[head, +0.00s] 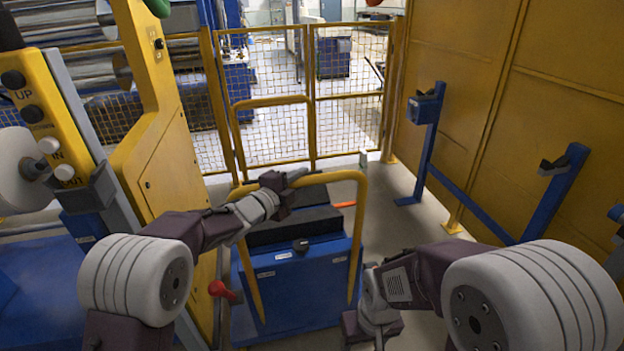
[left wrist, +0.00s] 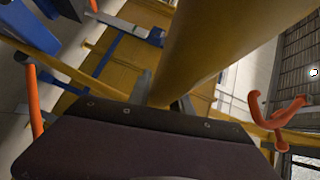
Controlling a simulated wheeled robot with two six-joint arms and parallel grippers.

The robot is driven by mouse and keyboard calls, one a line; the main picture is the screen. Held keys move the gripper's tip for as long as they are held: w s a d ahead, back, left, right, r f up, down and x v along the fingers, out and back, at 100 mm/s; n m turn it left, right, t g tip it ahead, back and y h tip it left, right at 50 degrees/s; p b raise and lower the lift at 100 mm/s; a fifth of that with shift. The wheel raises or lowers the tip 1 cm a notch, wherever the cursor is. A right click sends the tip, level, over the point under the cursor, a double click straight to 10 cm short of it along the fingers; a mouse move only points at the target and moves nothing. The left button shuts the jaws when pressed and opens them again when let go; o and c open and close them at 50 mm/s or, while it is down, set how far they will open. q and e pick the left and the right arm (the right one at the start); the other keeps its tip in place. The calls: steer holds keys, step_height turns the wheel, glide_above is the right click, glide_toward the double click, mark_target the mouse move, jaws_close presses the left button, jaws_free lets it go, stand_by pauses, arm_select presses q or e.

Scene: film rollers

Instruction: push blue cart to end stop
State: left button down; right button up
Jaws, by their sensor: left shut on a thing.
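The blue cart (head: 300,280) stands in the middle of the head view, with a dark top and a yellow tube handle (head: 362,215) arching over it. My left gripper (head: 297,178) is shut on the top bar of this handle. In the left wrist view the yellow bar (left wrist: 215,50) runs between the fingers, close to the dark gripper body. My right gripper (head: 375,332) hangs low to the right of the cart; its fingers are mostly cut off by the lower edge. I cannot make out the end stop for certain; an orange-red piece (head: 344,204) shows behind the handle.
A yellow mesh fence (head: 345,100) with a gate stands behind the cart. A yellow machine panel (head: 160,150) with buttons is close on the left. Blue brackets (head: 430,140) stand along the yellow wall on the right. Grey floor (head: 400,225) is clear between cart and brackets.

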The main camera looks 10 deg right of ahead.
arm_select(q)
steer(key=shift+w+r, duration=0.1)
steer(key=shift+r, duration=0.4)
steer(key=c, duration=1.2)
jaws_free()
steer(key=shift+o, duration=0.2)
steer(key=v, duration=0.9)
steer(key=shift+s, duration=0.35)
